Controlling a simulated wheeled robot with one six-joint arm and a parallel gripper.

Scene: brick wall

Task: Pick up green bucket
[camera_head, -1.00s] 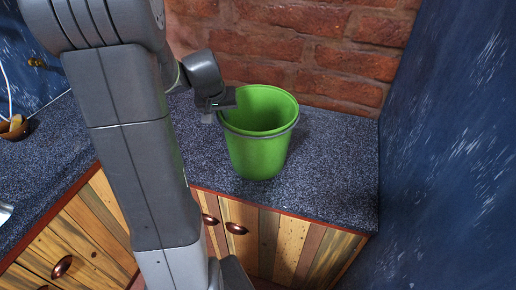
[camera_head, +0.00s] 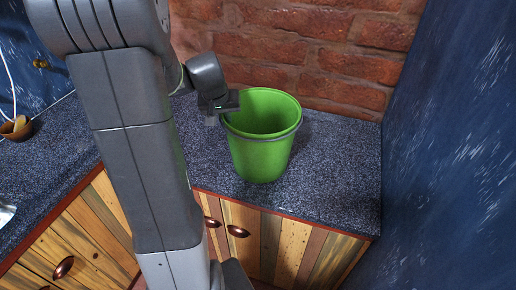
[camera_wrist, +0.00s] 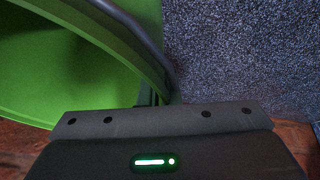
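The green bucket (camera_head: 260,155) stands upright on the speckled blue-grey counter, near the brick wall, with its open top up and a grey band below the rim. My gripper (camera_head: 228,105) is at the left side of the bucket's rim. In the wrist view, the bucket's rim and wall (camera_wrist: 90,60) run into the middle of my gripper (camera_wrist: 158,98), where the narrow fingers look close together on the rim. The fingertips are mostly hidden by the rim and the gripper body.
The counter (camera_head: 340,165) is clear to the right of the bucket, up to the dark blue wall (camera_head: 450,150). A brick wall (camera_head: 310,50) is behind. A small brown bowl (camera_head: 17,130) sits far left. Wooden cabinets (camera_head: 290,245) with knobs are below.

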